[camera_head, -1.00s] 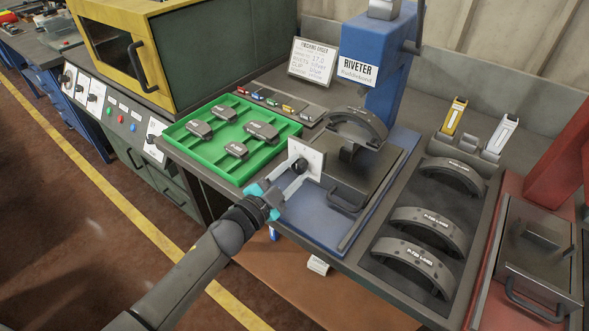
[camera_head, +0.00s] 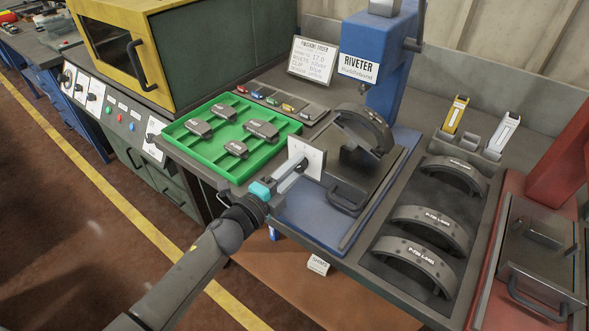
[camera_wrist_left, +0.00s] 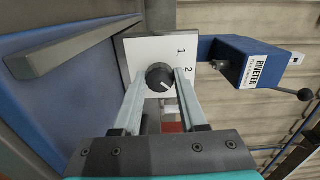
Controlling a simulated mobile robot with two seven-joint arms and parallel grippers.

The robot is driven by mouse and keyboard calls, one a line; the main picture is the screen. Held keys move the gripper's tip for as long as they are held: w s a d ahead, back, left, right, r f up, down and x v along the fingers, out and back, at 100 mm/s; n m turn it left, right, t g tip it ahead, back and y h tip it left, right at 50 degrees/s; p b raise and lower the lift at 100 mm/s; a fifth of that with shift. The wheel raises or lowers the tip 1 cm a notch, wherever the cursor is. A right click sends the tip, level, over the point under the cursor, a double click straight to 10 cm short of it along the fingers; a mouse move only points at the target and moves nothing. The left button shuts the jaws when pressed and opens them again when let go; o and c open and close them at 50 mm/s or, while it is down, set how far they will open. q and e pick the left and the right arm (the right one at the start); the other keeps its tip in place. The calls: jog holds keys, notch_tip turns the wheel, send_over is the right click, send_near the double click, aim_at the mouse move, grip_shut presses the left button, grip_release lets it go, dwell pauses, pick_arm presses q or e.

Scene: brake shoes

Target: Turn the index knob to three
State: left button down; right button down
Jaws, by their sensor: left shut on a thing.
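The index knob (camera_wrist_left: 159,77) is a round black knob on a white plate (camera_wrist_left: 140,50) at the riveter's front; the plate also shows in the head view (camera_head: 312,158). Numbers 1 and 2 are readable in the left wrist view; a 3 is not visible. A pale mark on the knob points toward the picture's lower right. My left gripper (camera_wrist_left: 160,80) has a finger on each side of the knob and is shut on it; it also shows in the head view (camera_head: 298,168). A dark brake shoe (camera_head: 368,127) sits tilted on the riveter's fixture. My right gripper is not in view.
The blue riveter (camera_head: 385,85) rises behind the fixture. A green tray (camera_head: 205,165) with several pads lies left of the plate. Several brake shoes lie on a dark mat (camera_head: 385,270) to the right. A red machine (camera_head: 565,155) stands at the far right.

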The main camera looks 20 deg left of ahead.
pick_arm(q)
jog(key=shift+m, duration=0.3)
jog(key=shift+c, duration=2.2)
grip_release()
jog(key=v, duration=1.5)
jog(key=shift+s, duration=0.15)
